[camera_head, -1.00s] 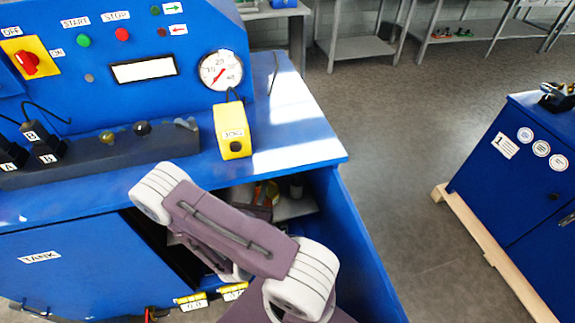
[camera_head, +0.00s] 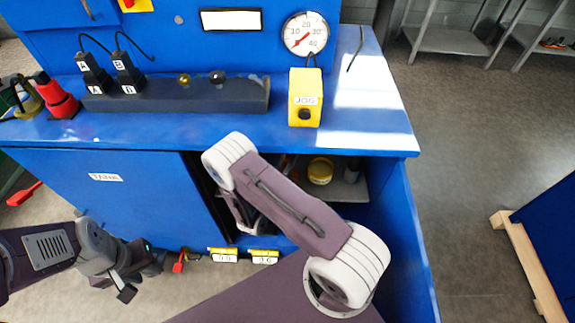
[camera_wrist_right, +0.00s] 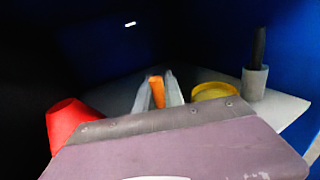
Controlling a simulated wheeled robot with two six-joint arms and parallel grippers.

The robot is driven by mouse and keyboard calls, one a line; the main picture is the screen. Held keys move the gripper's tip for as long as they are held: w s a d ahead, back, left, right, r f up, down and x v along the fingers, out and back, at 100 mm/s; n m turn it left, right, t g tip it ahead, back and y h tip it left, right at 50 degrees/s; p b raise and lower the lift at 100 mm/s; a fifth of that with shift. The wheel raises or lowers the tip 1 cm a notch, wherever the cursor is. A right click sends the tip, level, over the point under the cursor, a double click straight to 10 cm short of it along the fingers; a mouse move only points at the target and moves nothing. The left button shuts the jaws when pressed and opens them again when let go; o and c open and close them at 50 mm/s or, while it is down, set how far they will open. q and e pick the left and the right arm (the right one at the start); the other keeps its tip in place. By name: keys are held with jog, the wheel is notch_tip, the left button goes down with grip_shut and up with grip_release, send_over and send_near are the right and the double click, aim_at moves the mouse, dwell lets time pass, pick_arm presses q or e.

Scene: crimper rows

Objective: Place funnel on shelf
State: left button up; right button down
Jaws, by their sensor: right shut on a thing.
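My right gripper (camera_wrist_right: 158,95) is inside the open cabinet, its two grey fingers shut on an orange thing (camera_wrist_right: 157,88). Only a narrow strip of that thing shows, so I cannot tell whether it is the funnel. A red, cone-like thing (camera_wrist_right: 68,122) is left of the fingers in the right wrist view, partly cut off by my gripper's body. The cabinet shelf (camera_wrist_right: 120,98) is pale grey; its right part shows in the head view (camera_head: 345,195). My right arm hides the right gripper in the head view. My left gripper (camera_head: 138,280) is open and empty in front of the cabinet.
On the shelf, a yellow round tin (camera_head: 320,170) and a grey holder (camera_head: 351,172) stand right of my right gripper. The blue cabinet door (camera_head: 405,230) is at the right. A yellow JOG box (camera_head: 305,97) and a red bottle-like thing (camera_head: 58,97) are on the worktop.

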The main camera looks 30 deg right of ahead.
jog(key=shift+w+a+f, duration=0.2)
jog(key=shift+w+f, duration=0.15)
jog(key=shift+w, duration=0.25)
jog(key=shift+f+b, duration=0.35)
jog(key=shift+f, duration=1.65)
jog(key=shift+f, duration=0.2)
jog(key=c, duration=1.5)
grip_release()
jog(key=shift+o, duration=0.2)
jog(key=shift+r, duration=0.15)
